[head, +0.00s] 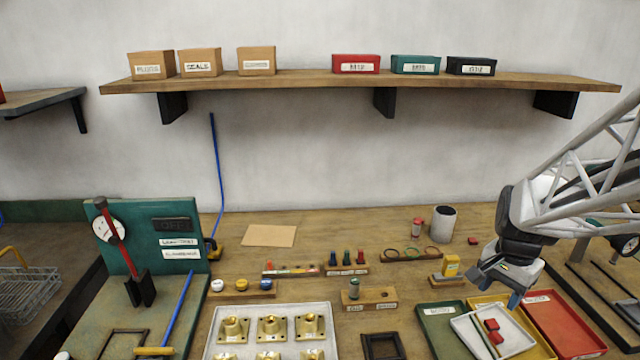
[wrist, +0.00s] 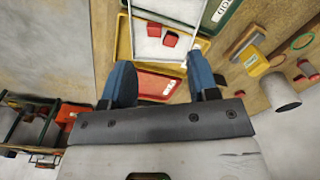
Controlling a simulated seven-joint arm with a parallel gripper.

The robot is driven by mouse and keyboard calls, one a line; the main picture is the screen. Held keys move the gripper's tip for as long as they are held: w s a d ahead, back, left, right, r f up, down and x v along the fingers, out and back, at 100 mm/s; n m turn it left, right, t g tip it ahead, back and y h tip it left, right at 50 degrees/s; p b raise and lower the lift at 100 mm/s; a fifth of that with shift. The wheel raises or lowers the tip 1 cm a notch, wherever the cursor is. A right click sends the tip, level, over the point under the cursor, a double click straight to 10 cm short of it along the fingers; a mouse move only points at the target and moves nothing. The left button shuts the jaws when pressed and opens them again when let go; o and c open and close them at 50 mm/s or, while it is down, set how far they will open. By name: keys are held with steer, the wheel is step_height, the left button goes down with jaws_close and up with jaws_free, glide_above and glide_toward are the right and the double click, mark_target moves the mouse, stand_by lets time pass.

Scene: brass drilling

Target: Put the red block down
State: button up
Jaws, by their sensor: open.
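Two small red blocks lie in the small white tray (head: 468,330), one (head: 491,324) behind the other (head: 496,338). In the wrist view the two red blocks (wrist: 141,41) (wrist: 170,39) lie side by side in the white tray. A further small red block (head: 473,240) lies on the bench near the grey cup. My gripper (head: 497,288) is open and empty, above the back of the colored trays. In the wrist view its blue fingers (wrist: 160,72) are spread apart, with nothing between them. The red blocks are beyond the fingertips.
The white tray lies over the green tray (head: 434,318) and yellow tray (head: 484,300); a red tray (head: 565,325) is at right. A yellow block (head: 451,266) on a wooden stand is left of my gripper. A grey cup (head: 443,224) stands behind.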

steer(key=s+a+r+n, duration=0.2)
steer(key=s+a+n, duration=0.2)
steer(key=a, duration=0.3)
steer(key=s+a+r+n+t, duration=0.1)
steer(key=s+a+r+n, duration=0.1)
steer(key=s+a+n, duration=0.2)
steer(key=s+a+r+n+t, duration=0.1)
steer(key=s+a+r+n, duration=0.2)
steer(key=a, duration=0.7)
steer(key=shift+s+n, duration=0.4)
steer(key=shift+s, duration=0.3)
